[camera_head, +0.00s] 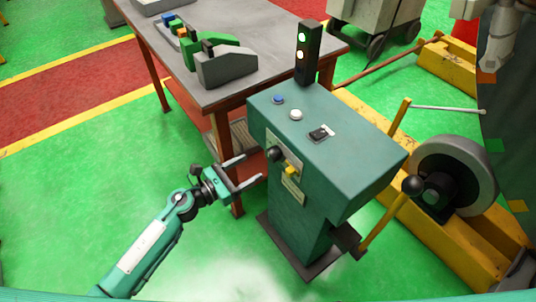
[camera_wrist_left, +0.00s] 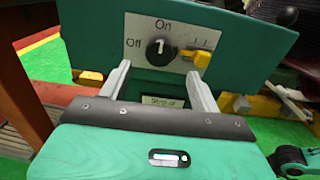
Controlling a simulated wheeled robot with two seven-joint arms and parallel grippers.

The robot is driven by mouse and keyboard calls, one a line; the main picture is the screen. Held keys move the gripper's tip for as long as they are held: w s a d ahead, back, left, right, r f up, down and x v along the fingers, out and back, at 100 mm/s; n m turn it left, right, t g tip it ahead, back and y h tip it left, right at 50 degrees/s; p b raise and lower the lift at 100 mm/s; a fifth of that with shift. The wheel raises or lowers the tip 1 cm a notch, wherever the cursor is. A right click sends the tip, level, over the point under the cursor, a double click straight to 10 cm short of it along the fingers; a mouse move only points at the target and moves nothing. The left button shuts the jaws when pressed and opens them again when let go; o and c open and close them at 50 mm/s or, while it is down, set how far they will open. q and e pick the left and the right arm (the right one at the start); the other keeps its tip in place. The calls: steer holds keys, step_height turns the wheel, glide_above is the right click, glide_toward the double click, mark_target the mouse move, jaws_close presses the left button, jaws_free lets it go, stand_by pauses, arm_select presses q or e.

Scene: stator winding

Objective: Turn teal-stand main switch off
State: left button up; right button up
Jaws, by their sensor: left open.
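The teal stand (camera_head: 320,150) stands upright right of centre in the head view, with a signal light (camera_head: 307,50) at its back showing lit lamps. On its front plate is a round black main switch (camera_head: 276,155). In the left wrist view the switch (camera_wrist_left: 160,52) sits between "Off" at its left and "On" above, its white mark pointing about straight up. A yellow part (camera_wrist_left: 203,56) is just right of it. My left gripper (camera_head: 254,170) is open and empty in front of the plate; its fingers (camera_wrist_left: 158,82) straddle the space just below the switch, apart from it. My right gripper is not seen.
A metal table (camera_head: 215,90) with green and grey tools stands behind, at the left. A grey wheel (camera_head: 470,170) and a yellow frame (camera_head: 440,240) with a ball-ended lever (camera_head: 395,215) are at the right.

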mark_target(269, 157)
arm_select(q)
steer(key=p+x, duration=0.1)
steer(key=x, duration=0.6)
steer(key=shift+w+d, duration=0.2)
steer(key=shift+w, duration=0.05)
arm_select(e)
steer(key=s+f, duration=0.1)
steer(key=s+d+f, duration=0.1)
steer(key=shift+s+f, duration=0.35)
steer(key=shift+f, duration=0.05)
arm_select(q)
steer(key=c, duration=1)
steer(key=shift+o, duration=0.2)
